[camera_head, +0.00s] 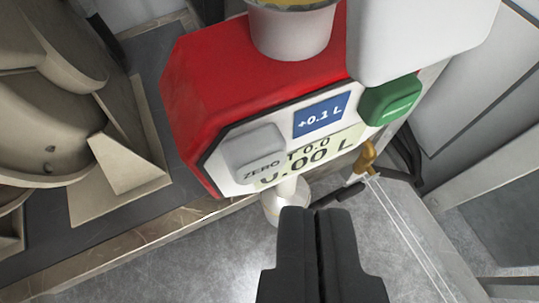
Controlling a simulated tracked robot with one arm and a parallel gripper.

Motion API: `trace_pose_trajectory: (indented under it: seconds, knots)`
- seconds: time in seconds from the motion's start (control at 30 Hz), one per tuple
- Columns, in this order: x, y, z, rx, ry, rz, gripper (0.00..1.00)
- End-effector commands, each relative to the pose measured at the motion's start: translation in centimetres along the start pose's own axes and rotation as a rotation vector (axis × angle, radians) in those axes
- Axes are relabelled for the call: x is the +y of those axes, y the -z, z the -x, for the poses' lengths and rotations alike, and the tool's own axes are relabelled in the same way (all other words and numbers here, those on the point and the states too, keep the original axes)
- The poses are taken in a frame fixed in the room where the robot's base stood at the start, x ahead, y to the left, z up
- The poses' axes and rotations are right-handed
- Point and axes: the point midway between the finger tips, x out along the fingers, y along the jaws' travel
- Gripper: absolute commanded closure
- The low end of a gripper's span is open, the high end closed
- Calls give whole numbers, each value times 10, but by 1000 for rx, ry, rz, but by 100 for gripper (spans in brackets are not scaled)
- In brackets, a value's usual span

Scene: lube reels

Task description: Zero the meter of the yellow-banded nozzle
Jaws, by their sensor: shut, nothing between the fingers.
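A red meter (215,95) with a white face fills the upper middle of the view, tilted. A grey button (253,152) stands out from its lower left, with the word ZERO at its lower edge. The pale display (335,150) reads T 0.0 above what looks like 0.00 L; the first large digit is partly hidden. A bit of yellow (288,3) shows in a pale cylinder (291,35) on top; whether it is the nozzle's band I cannot tell. My gripper (316,211) is shut and empty, below the display in the picture and apart from the button.
A blue +0.1 L label (321,115) and a green button (391,101) lie right of the grey button. A large white block (420,35) covers the top right. A brass fitting (366,157) hangs below the meter. Beige machinery (75,90) stands left.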

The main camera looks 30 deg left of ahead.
Motion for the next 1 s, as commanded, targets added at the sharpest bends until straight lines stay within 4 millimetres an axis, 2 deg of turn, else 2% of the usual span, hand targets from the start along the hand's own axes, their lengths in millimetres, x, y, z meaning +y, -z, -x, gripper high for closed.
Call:
trace_pose_trajectory:
  seconds: [0.23,0.7,1.0]
  knots:
    - [5,-2,8,3,-1,-4,100]
    - [24,-24,32,0,0,-1,100]
    - [25,-26,35,0,0,0,100]
